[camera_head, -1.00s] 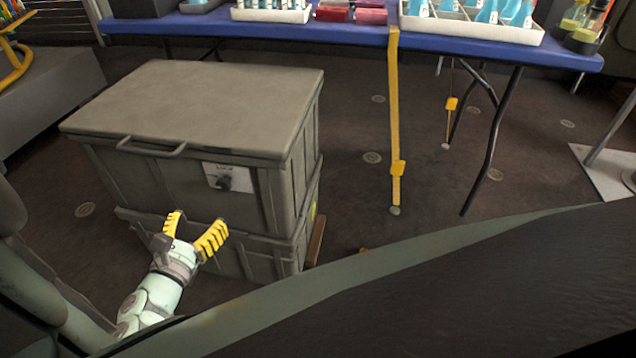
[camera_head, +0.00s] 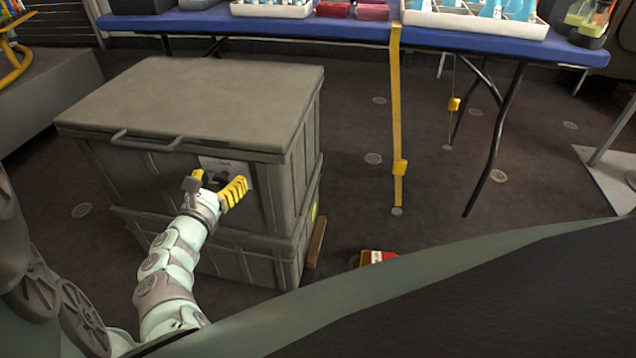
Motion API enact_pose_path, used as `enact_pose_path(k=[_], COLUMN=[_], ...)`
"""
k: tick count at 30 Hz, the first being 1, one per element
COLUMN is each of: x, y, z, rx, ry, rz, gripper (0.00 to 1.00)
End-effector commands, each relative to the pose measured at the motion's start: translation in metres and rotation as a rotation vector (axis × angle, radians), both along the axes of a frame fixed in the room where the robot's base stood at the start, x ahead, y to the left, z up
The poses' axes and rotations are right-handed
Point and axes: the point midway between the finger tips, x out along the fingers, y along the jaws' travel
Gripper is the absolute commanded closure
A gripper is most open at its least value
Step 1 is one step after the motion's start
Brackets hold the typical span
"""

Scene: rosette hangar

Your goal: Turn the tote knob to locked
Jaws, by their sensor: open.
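The grey tote (camera_head: 190,100) is a lidded box stacked on a second grey box (camera_head: 245,262). On its front is a white label plate (camera_head: 240,168) with a dark knob (camera_head: 211,179). My gripper (camera_head: 216,184) is open in front of the plate, its yellow-padded fingers to the left and right of the knob. The knob is mostly hidden behind the gripper, so I cannot tell whether the fingers touch it or which way it points.
A blue table (camera_head: 345,30) with white trays (camera_head: 470,20) stands behind. A yellow strap (camera_head: 396,110) hangs from it. A handle (camera_head: 146,142) juts from the tote's front, left of the plate.

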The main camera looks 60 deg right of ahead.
Motion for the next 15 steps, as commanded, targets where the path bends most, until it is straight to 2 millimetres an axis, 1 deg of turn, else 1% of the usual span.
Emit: enact_pose_path(k=[1, 2, 15], x=[-0.0010, -0.0009, -0.0003], y=[-0.0008, -0.0007, -0.0001], z=[0.0001, 0.0000, 0.0001], rx=[0.000, 0.000, 0.000], ry=[0.000, 0.000, 0.000], rz=[-0.003, -0.003, -0.001], gripper=[0.31, 0.35, 0.80])
